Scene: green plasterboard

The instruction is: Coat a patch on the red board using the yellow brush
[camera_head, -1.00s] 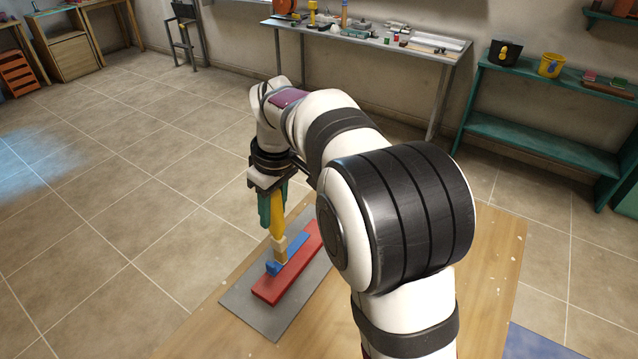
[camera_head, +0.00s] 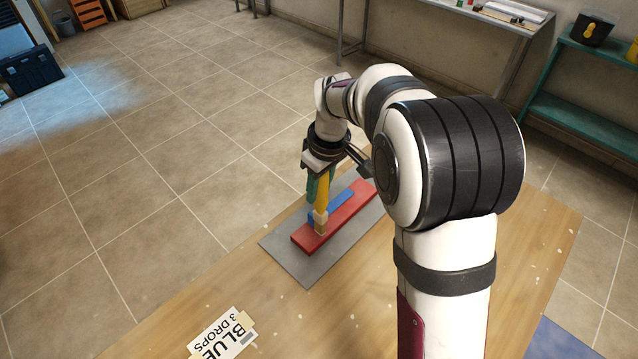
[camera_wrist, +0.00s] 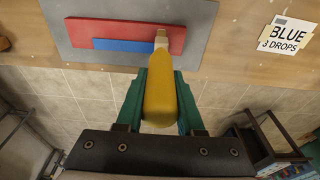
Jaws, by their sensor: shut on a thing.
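The red board (camera_head: 352,209) lies flat on a grey plate (camera_head: 285,250) on the wooden table. A blue strip (camera_head: 337,203) runs along the board's long left side. My gripper (camera_head: 319,183) is shut on the yellow handle of the brush (camera_head: 323,192), which points down over the board's near end. In the wrist view the green fingers (camera_wrist: 160,105) flank the yellow handle (camera_wrist: 160,95), and the brush's pale end is at the red board (camera_wrist: 115,30), by one end of the blue strip (camera_wrist: 125,45). Whether the bristles touch the board is unclear.
A card reading "BLUE 3 DROPS" (camera_head: 223,333) lies at the table's near left; it also shows in the wrist view (camera_wrist: 286,36). The wooden table (camera_head: 350,300) is otherwise mostly bare near the plate. A green shelf (camera_head: 575,115) stands at the back right.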

